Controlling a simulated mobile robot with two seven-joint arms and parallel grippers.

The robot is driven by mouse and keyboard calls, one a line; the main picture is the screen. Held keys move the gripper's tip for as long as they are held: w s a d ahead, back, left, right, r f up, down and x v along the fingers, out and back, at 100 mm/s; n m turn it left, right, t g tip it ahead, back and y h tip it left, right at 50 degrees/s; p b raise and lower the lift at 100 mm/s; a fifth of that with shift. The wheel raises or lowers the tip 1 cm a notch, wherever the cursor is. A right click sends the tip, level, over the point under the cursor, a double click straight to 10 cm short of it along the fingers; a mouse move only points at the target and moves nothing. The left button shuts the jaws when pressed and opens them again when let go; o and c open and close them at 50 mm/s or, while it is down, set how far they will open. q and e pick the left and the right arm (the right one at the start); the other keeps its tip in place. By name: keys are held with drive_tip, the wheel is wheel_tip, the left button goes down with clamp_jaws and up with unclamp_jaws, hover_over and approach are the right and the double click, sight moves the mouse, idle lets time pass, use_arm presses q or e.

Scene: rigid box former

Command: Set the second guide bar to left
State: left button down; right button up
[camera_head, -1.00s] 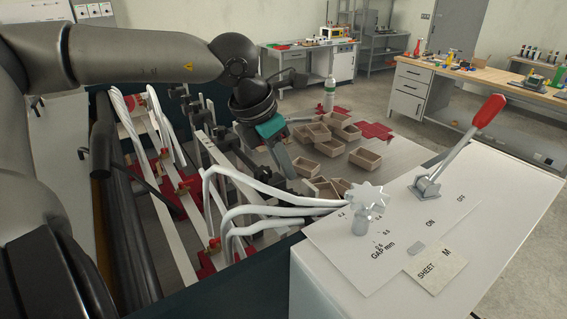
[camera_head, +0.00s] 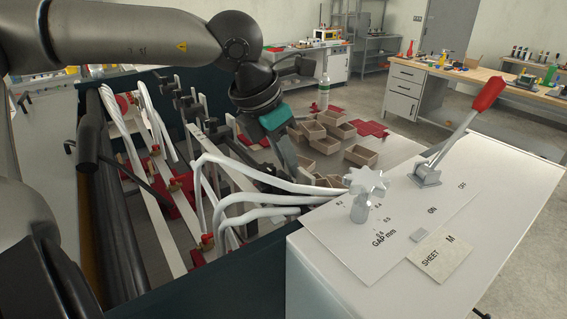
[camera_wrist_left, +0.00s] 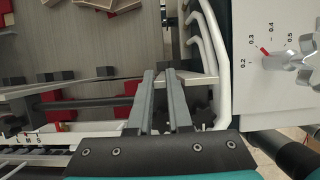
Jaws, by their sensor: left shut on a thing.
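My left gripper (camera_head: 287,158) reaches down into the machine behind the white tubes. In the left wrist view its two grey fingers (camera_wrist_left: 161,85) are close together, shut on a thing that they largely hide. Long pale bars with dark blocks run across the machine; one bar (camera_wrist_left: 95,79) passes level with the fingertips in the wrist view. I cannot tell for sure which bar is the second guide bar. A white scale (camera_wrist_left: 30,140) marked L, M, S lies at the wrist view's lower left. My right gripper is not in view.
Curved white tubes (camera_head: 250,175) stand close beside my left gripper. The white cabinet (camera_head: 490,220) carries a GAP star knob (camera_head: 368,184) and a red-handled lever (camera_head: 488,94). Several small brown boxes (camera_head: 325,143) lie on the table beyond.

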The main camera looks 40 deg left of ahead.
use_arm(q)
drive_tip(key=c, duration=1)
unclamp_jaws()
drive_tip(key=shift+d, duration=0.15)
drive_tip(key=shift+o, duration=0.8)
drive_tip(key=shift+s, duration=0.1)
